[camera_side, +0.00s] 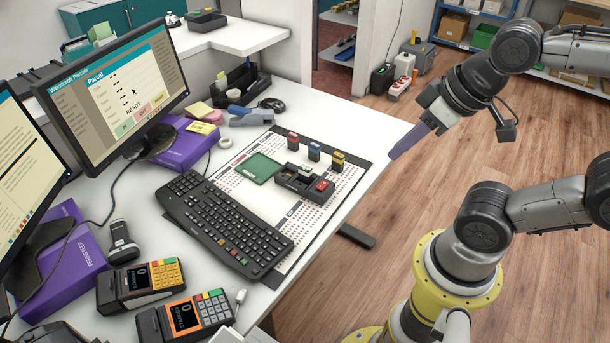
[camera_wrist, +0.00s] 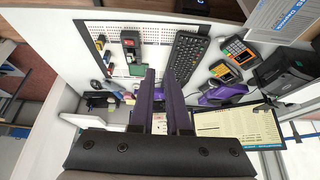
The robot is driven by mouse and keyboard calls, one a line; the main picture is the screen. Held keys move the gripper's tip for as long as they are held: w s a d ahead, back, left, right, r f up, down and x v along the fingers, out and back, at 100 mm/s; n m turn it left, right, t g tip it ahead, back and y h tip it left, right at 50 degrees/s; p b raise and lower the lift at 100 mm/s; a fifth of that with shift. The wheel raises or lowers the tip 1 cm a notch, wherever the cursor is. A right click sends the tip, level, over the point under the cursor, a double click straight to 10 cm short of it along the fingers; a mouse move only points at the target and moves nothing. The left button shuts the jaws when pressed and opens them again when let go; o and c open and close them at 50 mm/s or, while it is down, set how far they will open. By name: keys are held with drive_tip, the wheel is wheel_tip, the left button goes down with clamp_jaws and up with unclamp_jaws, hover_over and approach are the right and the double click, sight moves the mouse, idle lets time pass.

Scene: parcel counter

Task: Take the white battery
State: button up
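A black holder (camera_side: 290,183) stands on the printed mat on the counter, right of the keyboard. A small block with a white top (camera_side: 306,171) sits in it and looks like the white battery. A red-topped block (camera_side: 322,185) sits at its right end. In the wrist view the holder (camera_wrist: 131,52) is near the top, and I cannot make out the white block there. My gripper (camera_side: 393,156) has purple fingers and hangs beyond the counter's right edge, apart from the holder. In the wrist view its fingers (camera_wrist: 161,73) stand apart with nothing between them.
Red (camera_side: 293,141), blue (camera_side: 314,152) and yellow (camera_side: 338,161) topped blocks stand in a row behind the holder. A green tray (camera_side: 259,168) lies left of it. The black keyboard (camera_side: 225,222) is in front.

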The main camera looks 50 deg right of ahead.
drive_tip(key=o, duration=1)
drive_tip(key=shift+c, duration=0.2)
